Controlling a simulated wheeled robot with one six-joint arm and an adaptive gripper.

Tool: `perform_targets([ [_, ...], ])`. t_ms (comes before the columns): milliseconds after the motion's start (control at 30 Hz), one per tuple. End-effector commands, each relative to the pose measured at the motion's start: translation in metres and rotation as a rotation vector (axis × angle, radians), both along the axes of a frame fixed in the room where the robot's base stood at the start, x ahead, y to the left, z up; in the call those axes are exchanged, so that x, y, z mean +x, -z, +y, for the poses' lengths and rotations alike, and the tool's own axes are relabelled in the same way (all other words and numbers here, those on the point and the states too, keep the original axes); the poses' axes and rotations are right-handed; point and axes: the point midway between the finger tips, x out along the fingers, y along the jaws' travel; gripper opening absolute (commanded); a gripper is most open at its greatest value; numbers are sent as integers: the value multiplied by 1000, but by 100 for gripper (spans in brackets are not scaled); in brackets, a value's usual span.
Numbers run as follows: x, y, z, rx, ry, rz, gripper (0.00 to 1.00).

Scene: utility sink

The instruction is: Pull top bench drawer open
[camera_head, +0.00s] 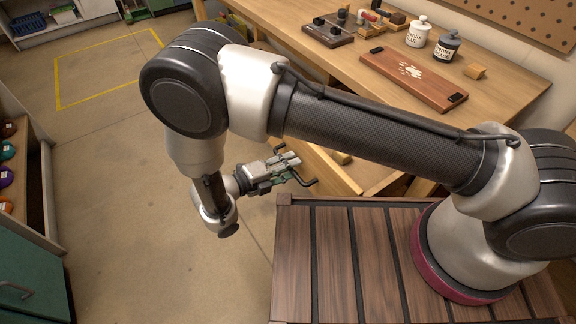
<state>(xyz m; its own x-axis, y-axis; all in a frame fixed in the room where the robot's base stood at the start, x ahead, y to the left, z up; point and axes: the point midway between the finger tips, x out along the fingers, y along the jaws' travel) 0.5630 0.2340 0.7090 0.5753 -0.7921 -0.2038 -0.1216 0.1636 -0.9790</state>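The wooden workbench (500,92) stands at the upper right, partly hidden behind my arm. Below its top, a pale wooden drawer (325,168) shows between my arm and my base, and a small light wooden piece (341,157) appears inside it. The drawer seems to stand out from the bench, but my arm hides how far. A dark bar handle (309,183) sits on the drawer's front. My gripper (294,161) points right at this handle, with its fingertips at or very near it. Contact and the finger gap are too small to make out.
On the bench top are a wooden board (412,80), a white jar (418,32), a dark jar (447,46) and a tool block (328,31). A shelf with coloured balls (6,176) and a green cabinet (25,280) stand at left. The floor between is clear.

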Motion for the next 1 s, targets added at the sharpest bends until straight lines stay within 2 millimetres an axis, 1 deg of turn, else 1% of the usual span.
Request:
perform_targets([
  [167,-1,-1,2,1,-1,-1,34],
  [267,-7,-3,11,2,-2,-1,34],
  [600,-50,-17,69,3,-3,0,34],
  [700,-59,-20,82,3,-1,-1,34],
  [833,-67,-23,93,1,-2,0,34],
  [1000,-69,-24,95,-1,0,-1,34],
])
